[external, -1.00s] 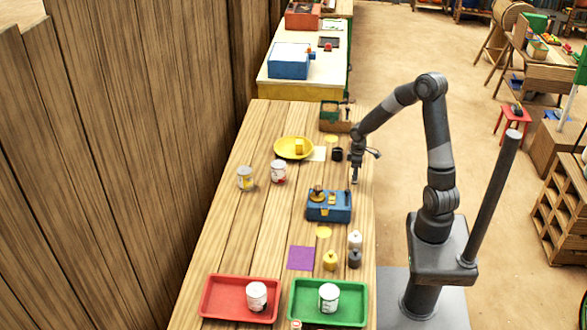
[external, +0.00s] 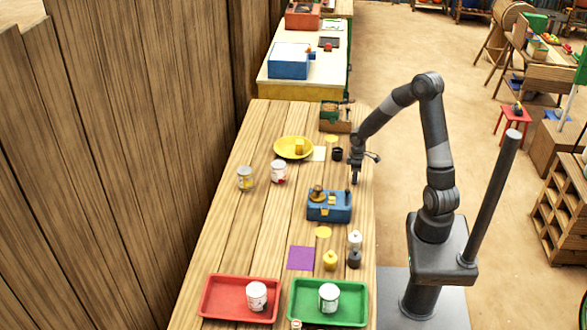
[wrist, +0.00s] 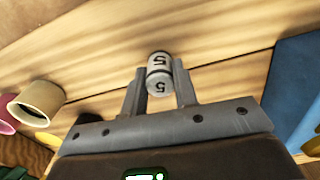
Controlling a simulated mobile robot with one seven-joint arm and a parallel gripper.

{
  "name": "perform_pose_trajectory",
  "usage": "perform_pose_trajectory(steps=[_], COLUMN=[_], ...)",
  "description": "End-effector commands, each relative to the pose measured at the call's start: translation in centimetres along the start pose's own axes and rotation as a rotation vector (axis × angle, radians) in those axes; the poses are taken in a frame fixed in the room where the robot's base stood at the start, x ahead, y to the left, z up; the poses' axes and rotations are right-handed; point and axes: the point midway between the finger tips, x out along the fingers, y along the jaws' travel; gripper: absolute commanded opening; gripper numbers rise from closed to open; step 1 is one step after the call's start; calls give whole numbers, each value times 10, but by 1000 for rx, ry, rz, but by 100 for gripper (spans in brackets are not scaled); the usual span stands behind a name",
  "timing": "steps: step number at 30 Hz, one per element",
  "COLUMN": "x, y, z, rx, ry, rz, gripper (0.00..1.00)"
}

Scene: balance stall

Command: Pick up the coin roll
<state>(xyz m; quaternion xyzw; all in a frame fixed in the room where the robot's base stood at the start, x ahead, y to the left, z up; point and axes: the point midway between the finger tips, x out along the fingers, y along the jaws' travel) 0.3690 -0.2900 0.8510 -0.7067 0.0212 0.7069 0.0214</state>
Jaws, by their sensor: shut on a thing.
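The coin roll (wrist: 159,80) is a small grey-white cylinder with dark "5" marks, seen between my fingers in the wrist view. My gripper (wrist: 158,74) is shut on it, one finger on each side. In the external view my gripper (external: 355,180) points down near the right edge of the wooden table, above the blue box. The roll is too small to make out there. I cannot tell whether it touches the table.
A blue box (external: 330,213) with a yellow part on top stands just below my gripper in the picture. A yellow plate (external: 279,152), cans (external: 278,172) and a dark small pot (external: 337,155) lie to the left. Red (external: 207,307) and green (external: 361,309) trays stand at the front.

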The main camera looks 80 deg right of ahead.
Motion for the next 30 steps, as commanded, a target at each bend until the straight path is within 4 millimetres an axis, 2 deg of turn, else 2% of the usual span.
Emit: perform_pose_trajectory(steps=[3, 14, 20, 24, 30], x=[0, -4, -21, -46, -71], y=[0, 0, 1, 2, 22], z=[0, 0, 0, 0, 45], rx=[0, 1, 2, 2, 7], ry=[0, 1, 2, 4, 2], rz=[0, 2, 4, 6, 5], gripper=[0, 0, 0, 0, 0])
